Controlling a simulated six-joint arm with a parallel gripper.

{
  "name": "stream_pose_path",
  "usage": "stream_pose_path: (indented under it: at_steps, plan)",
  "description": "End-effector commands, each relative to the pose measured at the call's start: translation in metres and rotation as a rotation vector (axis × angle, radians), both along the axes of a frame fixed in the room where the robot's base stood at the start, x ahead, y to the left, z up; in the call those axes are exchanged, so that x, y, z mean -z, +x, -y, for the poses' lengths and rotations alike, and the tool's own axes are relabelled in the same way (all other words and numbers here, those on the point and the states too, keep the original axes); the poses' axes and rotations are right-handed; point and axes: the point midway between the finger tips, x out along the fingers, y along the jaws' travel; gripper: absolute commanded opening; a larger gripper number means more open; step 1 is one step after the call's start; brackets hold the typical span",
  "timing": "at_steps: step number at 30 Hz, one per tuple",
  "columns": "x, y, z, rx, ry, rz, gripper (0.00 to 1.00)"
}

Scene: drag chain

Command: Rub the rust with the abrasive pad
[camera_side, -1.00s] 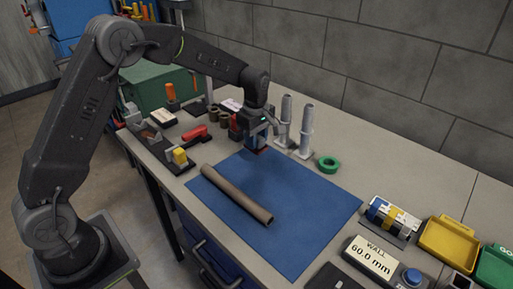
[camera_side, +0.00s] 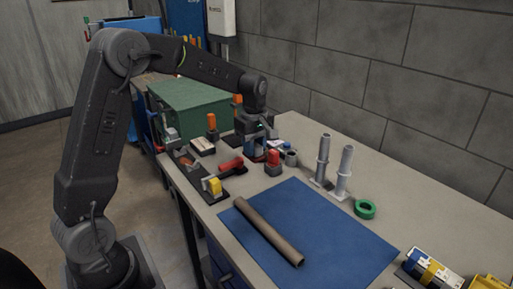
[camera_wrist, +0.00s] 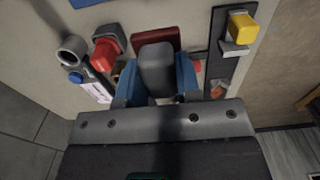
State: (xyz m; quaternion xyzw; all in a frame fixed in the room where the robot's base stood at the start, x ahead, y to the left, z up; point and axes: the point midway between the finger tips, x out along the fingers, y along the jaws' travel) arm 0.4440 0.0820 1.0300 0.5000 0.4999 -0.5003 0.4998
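The abrasive pad, a dark red block (camera_wrist: 156,38) with a grey handle (camera_wrist: 156,70), shows in the wrist view. The blue fingers of my gripper (camera_wrist: 157,84) stand on both sides of the handle with no clear gap, so it looks shut on it. In the side view my gripper (camera_side: 258,150) is at the back of the bench, behind the blue mat. Whether the pad touches the bench is hidden. The brown tube (camera_side: 268,232) lies along the blue mat (camera_side: 345,228). I cannot make out a separate rust patch on it.
A red-capped part (camera_side: 273,161) stands close to my gripper; it also shows in the wrist view (camera_wrist: 105,54). Two grey posts (camera_side: 343,170) and a green ring (camera_side: 365,209) stand right.

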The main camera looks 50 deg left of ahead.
Motion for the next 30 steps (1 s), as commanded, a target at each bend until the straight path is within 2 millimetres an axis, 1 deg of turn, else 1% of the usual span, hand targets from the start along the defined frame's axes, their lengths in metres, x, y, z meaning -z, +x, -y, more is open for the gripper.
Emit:
stream_pose_path:
  at_steps: [1, 5, 8, 11, 14, 17, 18, 20, 21, 24, 27, 30]
  plan:
    - [0.000, 0.000, 0.000, 0.000, 0.000, 0.000, 0.26]
    - [0.000, 0.000, 0.000, 0.000, 0.000, 0.001, 0.13]
    - [0.000, 0.000, -0.002, -0.010, 0.000, 0.001, 0.13]
    - [0.000, -0.002, -0.014, -0.078, 0.000, 0.001, 0.12]
    - [-0.001, -0.008, -0.042, -0.236, 0.000, 0.001, 0.12]
    - [-0.002, -0.021, -0.083, -0.471, 0.001, 0.001, 0.12]
    - [-0.003, -0.027, -0.100, -0.577, 0.001, 0.001, 0.12]
    - [-0.004, -0.039, -0.126, -0.737, 0.001, 0.002, 0.12]
    - [-0.004, -0.047, -0.142, -0.842, 0.000, 0.002, 0.12]
    - [-0.005, -0.068, -0.179, -1.085, 0.000, 0.002, 0.12]
    - [-0.006, -0.088, -0.207, -1.289, 0.001, 0.002, 0.12]
    - [-0.007, -0.104, -0.227, -1.437, 0.001, 0.002, 0.12]
